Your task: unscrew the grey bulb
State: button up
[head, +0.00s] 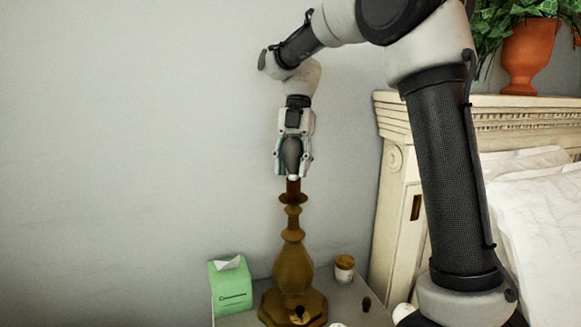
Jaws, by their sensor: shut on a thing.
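The grey bulb (292,155) stands upright at the top of a brown lamp base (292,265) on the nightstand. My gripper (292,165) comes down from above, with its fingers on both sides of the bulb, shut on it. The bulb's pale lower end meets the lamp's socket (293,188); I cannot tell whether it is still threaded in. The fingers hide parts of the bulb's sides.
A green tissue box (231,290) stands left of the lamp and a small lidded jar (344,268) right of it on the nightstand (345,298). A small dark object (366,304) lies near the jar. The carved headboard (395,190) and bed (535,225) are at right. A potted plant (527,55) stands on the headboard.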

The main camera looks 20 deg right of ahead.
jog(key=n, duration=0.1)
jog(key=n+h, duration=0.1)
jog(key=n, duration=0.1)
jog(key=shift+d+n+g, duration=0.25)
jog(key=shift+n+g, duration=0.05)
jog(key=shift+n, duration=0.1)
jog(key=shift+s+n+h, duration=0.1)
jog(key=shift+n+h, duration=0.5)
jog(key=shift+n, duration=0.3)
jog(key=shift+d+n+h, duration=0.2)
jog(key=shift+n+h, duration=0.1)
jog(key=shift+n, duration=0.5)
jog(key=o, duration=0.9)
